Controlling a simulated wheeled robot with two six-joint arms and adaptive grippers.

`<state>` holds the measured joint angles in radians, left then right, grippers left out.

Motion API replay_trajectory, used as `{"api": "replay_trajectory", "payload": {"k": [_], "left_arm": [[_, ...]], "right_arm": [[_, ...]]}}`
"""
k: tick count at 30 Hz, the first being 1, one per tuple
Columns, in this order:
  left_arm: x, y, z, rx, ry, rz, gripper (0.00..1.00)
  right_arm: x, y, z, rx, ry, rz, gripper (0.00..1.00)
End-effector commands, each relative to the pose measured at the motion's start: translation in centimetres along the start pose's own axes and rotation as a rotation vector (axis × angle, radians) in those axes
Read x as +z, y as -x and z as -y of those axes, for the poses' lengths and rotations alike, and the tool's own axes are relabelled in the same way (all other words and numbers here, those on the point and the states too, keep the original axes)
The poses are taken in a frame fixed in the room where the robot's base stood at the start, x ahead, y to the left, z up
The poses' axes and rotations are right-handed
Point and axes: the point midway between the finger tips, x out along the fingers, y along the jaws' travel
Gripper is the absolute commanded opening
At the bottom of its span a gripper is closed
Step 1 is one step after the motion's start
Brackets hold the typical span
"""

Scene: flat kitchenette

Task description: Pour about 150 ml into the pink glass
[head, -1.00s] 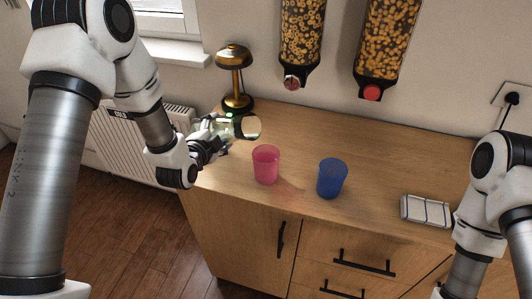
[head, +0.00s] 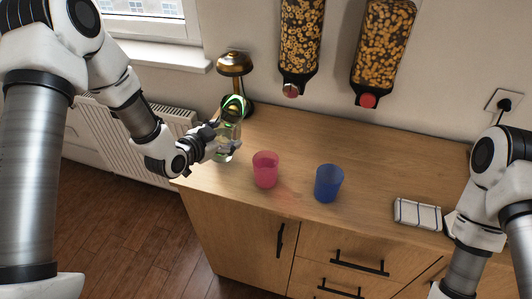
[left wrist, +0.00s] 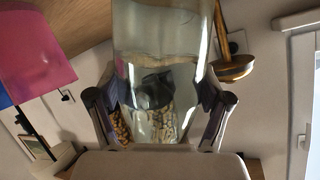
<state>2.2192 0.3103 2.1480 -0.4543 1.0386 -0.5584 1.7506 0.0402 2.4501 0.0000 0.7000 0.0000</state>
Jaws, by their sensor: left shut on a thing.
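A clear glass vessel (head: 232,134) stands nearly upright in my left gripper (head: 217,140), over the left end of the counter. The left wrist view shows the vessel (left wrist: 160,40) between the two fingers of my gripper (left wrist: 161,98), which are shut on it. How much liquid it holds is hard to tell. The pink glass (head: 265,171) stands upright on the counter, to the right of the vessel and apart from it. It also shows in the left wrist view (left wrist: 32,50). Its contents cannot be made out. My right gripper is out of view.
A blue glass (head: 328,184) stands right of the pink one. A brass lamp (head: 235,66) stands behind the vessel. A folded cloth (head: 417,214) lies at the right. Two cereal dispensers (head: 301,45) hang on the wall. The counter (head: 300,140) behind the glasses is clear.

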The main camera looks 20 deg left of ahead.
Motion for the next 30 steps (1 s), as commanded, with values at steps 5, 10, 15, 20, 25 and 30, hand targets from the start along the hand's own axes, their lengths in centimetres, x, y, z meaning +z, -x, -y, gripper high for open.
{"api": "replay_trajectory", "payload": {"k": [5,10,15,20,25,30], "left_arm": [[0.3,-0.2,-0.4,0.081,0.204,-0.031,0.09],[0.4,-0.4,-0.8,0.126,0.315,-0.045,0.09],[0.3,-0.4,-0.9,0.138,0.341,-0.048,0.09],[0.3,-0.4,-0.9,0.137,0.340,-0.048,0.09],[0.3,-0.4,-0.9,0.136,0.339,-0.048,0.09],[0.3,-0.4,-0.9,0.136,0.339,-0.048,0.09]], "right_arm": [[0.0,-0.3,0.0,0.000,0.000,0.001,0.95],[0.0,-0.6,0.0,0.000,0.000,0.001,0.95],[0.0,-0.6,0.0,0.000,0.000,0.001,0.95],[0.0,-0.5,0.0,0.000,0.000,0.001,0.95],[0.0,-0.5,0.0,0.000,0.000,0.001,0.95],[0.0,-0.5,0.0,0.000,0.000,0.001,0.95]]}}
